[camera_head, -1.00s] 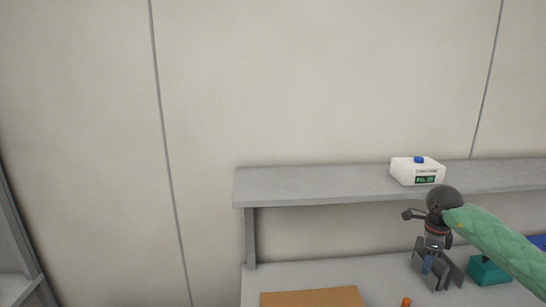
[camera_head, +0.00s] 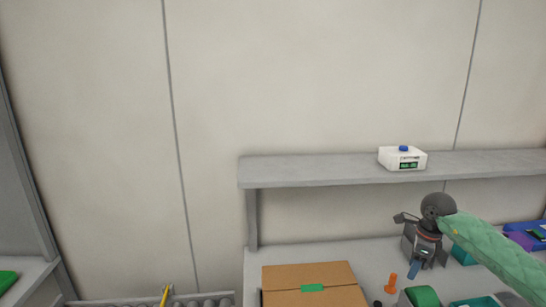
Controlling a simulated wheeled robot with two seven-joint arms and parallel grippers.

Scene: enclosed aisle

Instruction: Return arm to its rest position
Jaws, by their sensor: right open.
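My right arm comes in from the right in a green quilted sleeve. My right gripper (camera_head: 420,252) points down over the grey table (camera_head: 376,262), below the shelf. Its jaws are open, and I see nothing held between them. My left gripper is not in the view.
A grey shelf (camera_head: 310,172) carries a white box with a blue button (camera_head: 403,158). A cardboard box with green tape (camera_head: 310,275) stands on the table. An orange bolt-like piece (camera_head: 391,283) and green and blue items lie near my right gripper. A roller conveyor (camera_head: 205,300) shows at the bottom left.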

